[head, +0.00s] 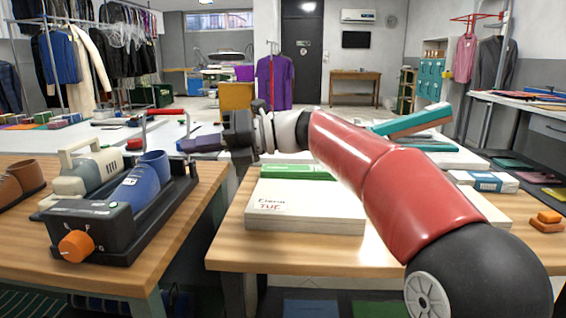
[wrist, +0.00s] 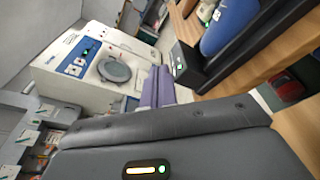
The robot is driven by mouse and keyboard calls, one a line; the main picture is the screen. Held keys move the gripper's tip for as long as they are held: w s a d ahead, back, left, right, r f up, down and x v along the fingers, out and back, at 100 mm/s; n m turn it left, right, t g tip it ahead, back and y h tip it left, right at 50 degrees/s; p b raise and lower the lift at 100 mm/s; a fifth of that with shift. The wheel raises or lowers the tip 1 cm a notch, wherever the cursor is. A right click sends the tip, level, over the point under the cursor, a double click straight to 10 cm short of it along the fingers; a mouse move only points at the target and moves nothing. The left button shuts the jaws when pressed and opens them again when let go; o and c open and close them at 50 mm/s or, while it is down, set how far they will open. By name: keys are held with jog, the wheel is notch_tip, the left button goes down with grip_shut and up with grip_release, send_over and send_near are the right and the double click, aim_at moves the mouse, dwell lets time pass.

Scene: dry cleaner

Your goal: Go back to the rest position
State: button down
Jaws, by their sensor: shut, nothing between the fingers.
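My red arm reaches from the lower right to the left across the head view, above the right wooden table (head: 222,247). My gripper (head: 186,146) is at its far end, pointing left, with its dark fingers together and nothing held. It is in the air behind the blue shoe (head: 140,185). In the wrist view the gripper's two purple-grey fingers (wrist: 157,88) lie side by side, shut and empty.
The blue shoe sits in a black device with an orange knob (head: 76,246) on the left table. A white box (head: 305,212) lies under my arm, and a teal-topped object (head: 412,120) is behind it. The wrist view shows a white machine (wrist: 95,65) with a round door.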

jog(key=s+d+f+n+t+h, duration=0.3)
jog(key=s+d+f+n+h, duration=0.5)
jog(key=s+d+f+n, duration=0.3)
jog(key=s+d+f+n+t+h, duration=0.3)
jog(key=s+d+f+n+h, duration=0.5)
jog(key=d, duration=1.1)
jog(key=s+f+n, duration=0.4)
jog(key=f+n, duration=0.3)
jog(key=f, duration=0.1)
jog(key=shift+d+f+n+t+h, duration=0.2)
jog(key=shift+f+n+t+h, duration=0.1)
jog(key=shift+n+t, duration=0.1)
